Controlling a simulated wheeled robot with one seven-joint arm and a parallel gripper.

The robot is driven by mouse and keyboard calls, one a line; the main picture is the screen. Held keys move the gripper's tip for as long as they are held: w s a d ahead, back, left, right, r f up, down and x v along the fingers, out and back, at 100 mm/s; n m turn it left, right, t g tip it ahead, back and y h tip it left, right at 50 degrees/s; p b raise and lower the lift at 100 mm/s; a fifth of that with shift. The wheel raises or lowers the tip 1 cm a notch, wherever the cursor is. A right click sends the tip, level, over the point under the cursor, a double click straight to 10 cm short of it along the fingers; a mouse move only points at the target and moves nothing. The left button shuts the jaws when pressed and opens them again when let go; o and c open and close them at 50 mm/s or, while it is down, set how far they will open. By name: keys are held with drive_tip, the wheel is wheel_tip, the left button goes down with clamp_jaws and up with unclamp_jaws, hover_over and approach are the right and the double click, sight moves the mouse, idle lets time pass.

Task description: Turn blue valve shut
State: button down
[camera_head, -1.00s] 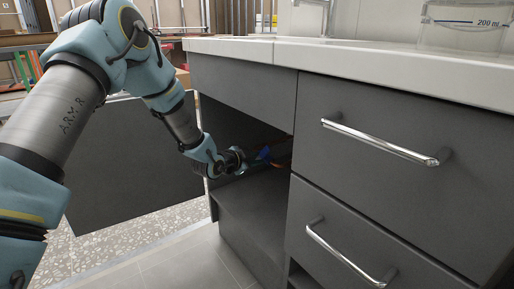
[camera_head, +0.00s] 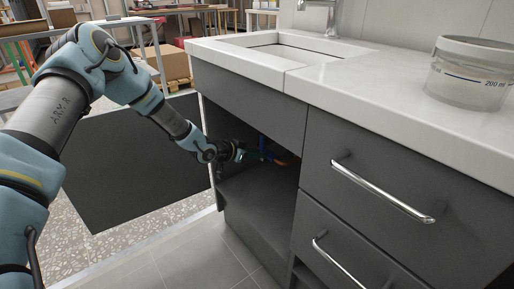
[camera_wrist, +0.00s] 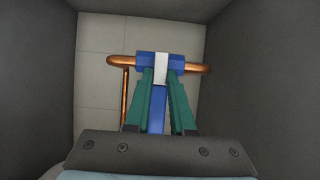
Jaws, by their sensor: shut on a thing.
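The blue valve (camera_wrist: 145,61) sits on a copper pipe (camera_wrist: 198,68) at the back of the cabinet, with a white band at its middle. Its blue lever (camera_wrist: 156,108) runs from the valve toward the wrist camera. My gripper (camera_wrist: 160,75) has its green fingers on either side of the lever, shut on it. In the head view, my gripper (camera_head: 240,153) reaches into the open cabinet from the left. The blue valve (camera_head: 262,143) shows small and dark there, with a bit of copper pipe (camera_head: 285,161) to its right. Contact details are hidden in shadow.
Dark cabinet walls (camera_wrist: 258,85) close in on both sides of my gripper. The open door (camera_head: 130,165) hangs at left, behind my arm. Drawers with chrome handles (camera_head: 380,193) stand at right. A sink (camera_head: 290,45) and clear tub (camera_head: 470,75) are on the white counter.

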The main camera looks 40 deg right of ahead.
sight(261, 140)
drive_tip(key=shift+h, duration=0.5)
drive_tip(key=d+r, duration=0.1)
drive_tip(key=r, duration=0.2)
drive_tip(key=d+r, duration=0.1)
drive_tip(key=shift+d+r, duration=0.3)
drive_tip(key=shift+d, duration=0.05)
drive_tip(key=c, duration=1)
unclamp_jaws()
drive_tip(key=o, duration=0.3)
drive_tip(key=shift+a, duration=0.3)
drive_tip(key=shift+y, duration=0.5)
drive_tip(key=a, duration=0.4)
drive_tip(key=a+p, duration=0.1)
drive_tip(key=a, duration=0.6)
drive_tip(key=shift+w+a+r, duration=0.2)
drive_tip(key=shift+w+a, duration=0.15)
